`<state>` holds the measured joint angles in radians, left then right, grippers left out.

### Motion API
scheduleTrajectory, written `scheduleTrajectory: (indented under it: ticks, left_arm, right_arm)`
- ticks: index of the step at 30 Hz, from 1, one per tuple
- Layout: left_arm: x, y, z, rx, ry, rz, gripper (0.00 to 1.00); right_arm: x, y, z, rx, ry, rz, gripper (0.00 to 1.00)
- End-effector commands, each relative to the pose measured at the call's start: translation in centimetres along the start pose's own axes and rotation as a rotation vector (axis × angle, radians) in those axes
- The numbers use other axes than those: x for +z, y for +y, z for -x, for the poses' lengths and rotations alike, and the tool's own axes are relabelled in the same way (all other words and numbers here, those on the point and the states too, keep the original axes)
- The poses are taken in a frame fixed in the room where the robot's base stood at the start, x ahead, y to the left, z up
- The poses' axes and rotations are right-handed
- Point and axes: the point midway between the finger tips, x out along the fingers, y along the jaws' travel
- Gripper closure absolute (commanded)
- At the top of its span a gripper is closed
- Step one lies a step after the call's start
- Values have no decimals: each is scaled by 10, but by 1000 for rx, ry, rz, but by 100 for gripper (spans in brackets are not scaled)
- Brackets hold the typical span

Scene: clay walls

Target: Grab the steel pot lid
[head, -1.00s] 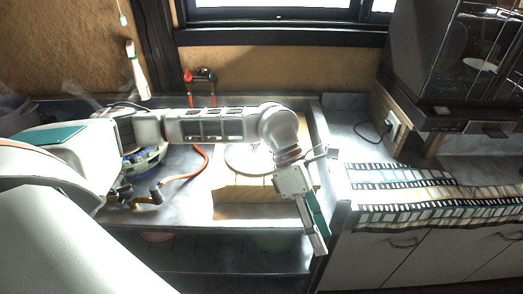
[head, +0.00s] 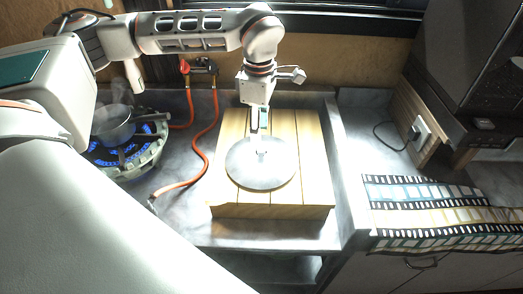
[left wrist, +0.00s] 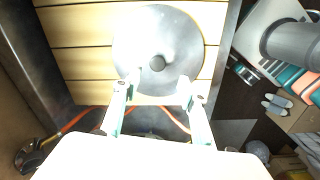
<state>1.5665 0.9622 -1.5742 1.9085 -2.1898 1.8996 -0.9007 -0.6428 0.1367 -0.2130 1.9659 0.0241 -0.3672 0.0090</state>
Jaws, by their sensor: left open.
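The steel pot lid (head: 245,172) is a round silver disc with a small knob at its centre. It lies on a wooden board (head: 308,190) on the grey counter. In the left wrist view the lid (left wrist: 182,38) shows its dark knob (left wrist: 157,63). My left gripper (head: 259,132) points down over the lid's far part in the head view. In the left wrist view the left gripper (left wrist: 158,84) has its two fingers spread apart with nothing between them. The knob lies just beyond the fingertips. My right gripper is in neither view.
A pot (head: 113,128) stands on a burner with blue flames (head: 97,158) at the left, steaming. An orange hose (head: 194,160) crosses the counter from the wall taps. A film-strip patterned cloth (head: 430,215) and an outlet (head: 421,134) are at the right.

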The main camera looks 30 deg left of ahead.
Motion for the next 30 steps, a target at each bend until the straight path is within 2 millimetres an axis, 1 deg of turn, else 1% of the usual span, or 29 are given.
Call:
scheduleTrajectory:
  ticks: [8, 11, 15, 18, 22, 28, 29, 30]
  left_arm:
    - [0, 1, -27, -2, 1, 0, 58]
    - [0, 3, -38, -4, 2, 1, 58]
    - [2, 8, -58, -3, 1, 1, 58]
    - [2, 8, -70, -3, 0, -1, 58]
    - [2, 8, -77, -2, 0, -1, 58]
    - [2, 8, -77, -1, 0, 0, 58]
    - [2, 8, -77, -1, 0, 0, 63]
    - [2, 8, -77, -1, 0, 0, 73]
  right_arm:
    - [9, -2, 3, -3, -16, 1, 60]
    - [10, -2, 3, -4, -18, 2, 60]
    - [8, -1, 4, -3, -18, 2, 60]
    - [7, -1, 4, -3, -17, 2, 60]
    - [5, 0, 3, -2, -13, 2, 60]
    - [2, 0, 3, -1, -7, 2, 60]
    - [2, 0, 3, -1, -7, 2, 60]
    - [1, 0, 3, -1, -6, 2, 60]
